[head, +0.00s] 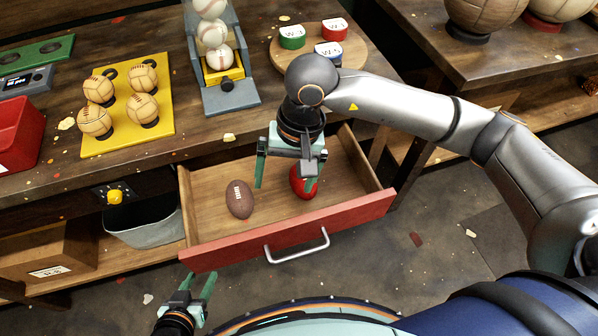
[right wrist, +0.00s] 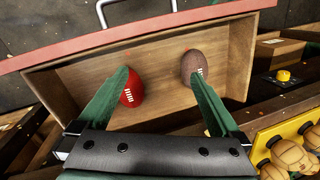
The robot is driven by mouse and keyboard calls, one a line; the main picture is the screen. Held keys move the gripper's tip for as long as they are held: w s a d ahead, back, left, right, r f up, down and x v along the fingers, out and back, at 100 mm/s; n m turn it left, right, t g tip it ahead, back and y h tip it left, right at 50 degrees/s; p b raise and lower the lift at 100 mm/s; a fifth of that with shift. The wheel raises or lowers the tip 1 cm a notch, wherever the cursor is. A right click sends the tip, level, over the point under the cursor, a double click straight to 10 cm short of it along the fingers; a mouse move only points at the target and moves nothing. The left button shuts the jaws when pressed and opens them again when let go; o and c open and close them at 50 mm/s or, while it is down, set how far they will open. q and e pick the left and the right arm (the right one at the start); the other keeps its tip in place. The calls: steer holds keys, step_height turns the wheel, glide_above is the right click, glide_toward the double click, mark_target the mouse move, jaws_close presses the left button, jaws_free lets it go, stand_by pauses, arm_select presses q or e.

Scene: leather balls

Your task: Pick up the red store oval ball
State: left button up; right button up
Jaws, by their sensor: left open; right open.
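The red oval ball (head: 299,184) lies in the right part of an open drawer (head: 330,229), partly hidden behind my right gripper (head: 283,187) in the head view. That gripper is open and points down over the drawer, with a finger in front of the ball. In the right wrist view the red ball (right wrist: 132,90) shows beside the left finger, partly overlapped by it. A brown oval ball (head: 239,199) lies to its left in the drawer; it also shows in the right wrist view (right wrist: 194,68). My left gripper (head: 198,288) is open and empty in front of the drawer.
The drawer has a red front and a metal handle (head: 297,247). Above it, the table bears a yellow tray (head: 127,136) with several balls, a grey baseball rack (head: 232,99) and a round board (head: 350,62) with small containers. A grey bin (head: 146,228) stands left of the drawer.

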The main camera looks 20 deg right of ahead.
mark_target(303, 180)
steer(key=w+d+t+h, duration=0.1)
steer(key=w+d, duration=0.1)
steer(key=w+d+n+h, duration=0.1)
steer(key=w+d, duration=0.1)
steer(key=d, duration=0.1)
steer(key=shift+w+r+t+h, duration=0.1)
steer(key=shift+w+t+h, duration=0.1)
steer(key=shift+t+h, duration=0.15)
steer(key=f, duration=0.5)
steer(key=shift+w+f, duration=0.2)
steer(key=shift+w, duration=0.05)
steer(key=shift+w+f, duration=0.15)
steer(key=shift+f, duration=1.4)
steer(key=shift+w+f, duration=0.1)
steer(key=shift+f, duration=1.4)
steer(key=shift+c, duration=0.2)
steer(key=c, duration=1.3)
steer(key=shift+r, duration=0.15)
